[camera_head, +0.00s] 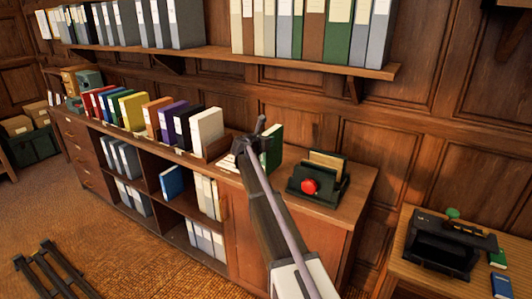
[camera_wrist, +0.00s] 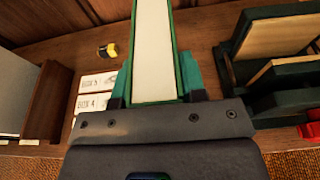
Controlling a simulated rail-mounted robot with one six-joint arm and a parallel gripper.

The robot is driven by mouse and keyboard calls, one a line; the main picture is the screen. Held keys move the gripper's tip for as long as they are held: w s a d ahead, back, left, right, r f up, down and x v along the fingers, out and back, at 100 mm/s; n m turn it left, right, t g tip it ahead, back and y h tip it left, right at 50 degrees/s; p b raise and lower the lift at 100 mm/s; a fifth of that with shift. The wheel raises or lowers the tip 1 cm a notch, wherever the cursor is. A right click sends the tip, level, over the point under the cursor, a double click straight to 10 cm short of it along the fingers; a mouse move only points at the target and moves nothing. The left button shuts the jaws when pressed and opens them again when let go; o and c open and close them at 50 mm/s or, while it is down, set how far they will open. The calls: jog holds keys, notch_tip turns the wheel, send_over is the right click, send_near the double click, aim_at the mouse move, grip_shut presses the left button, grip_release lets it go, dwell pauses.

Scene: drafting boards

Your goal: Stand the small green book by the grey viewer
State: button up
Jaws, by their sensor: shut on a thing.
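My gripper (camera_head: 257,143) is shut on a green book (camera_head: 274,147), upright at the back of the long cabinet's top. In the wrist view the book (camera_wrist: 153,50) shows its pale page edges between green covers, with a finger on each side. I cannot tell whether its foot touches the cabinet top. No clearly grey viewer shows; a grey-green box (camera_head: 90,79) stands at the cabinet's far left end, and a dark device (camera_head: 440,244) stands on the side table.
A row of coloured binders ends at a white one (camera_head: 207,130) left of my gripper. A dark green holder (camera_head: 317,180) with a red knob is close on the right. Cards and a yellow item (camera_wrist: 108,50) lie left of the held book. A shelf (camera_head: 300,64) overhangs behind.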

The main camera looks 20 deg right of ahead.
notch_tip(320, 180, down, 3)
jog(key=shift+r+b, duration=0.2)
jog(key=shift+b, duration=0.4)
jog(key=o, duration=1.1)
jog(key=p+v, duration=0.3)
jog(key=v, duration=0.9)
jog(key=s+a+f+m+g+y, duration=0.2)
jog(key=s+a+f+m+y, duration=0.2)
jog(key=s+m, duration=0.4)
jog(key=s+a+f+m+g+y, duration=0.3)
jog(key=s+a+m, duration=0.4)
jog(key=s, duration=1.1)
jog(key=s+a+f+m+g+y, duration=0.3)
jog(key=s+a+f+m+y, duration=0.2)
jog(key=s+m, duration=0.4)
jog(key=s, duration=0.5)
jog(key=shift+a+f+m+y, duration=0.3)
jog(key=shift+a+f+m, duration=0.05)
jog(key=shift+a+m, duration=0.05)
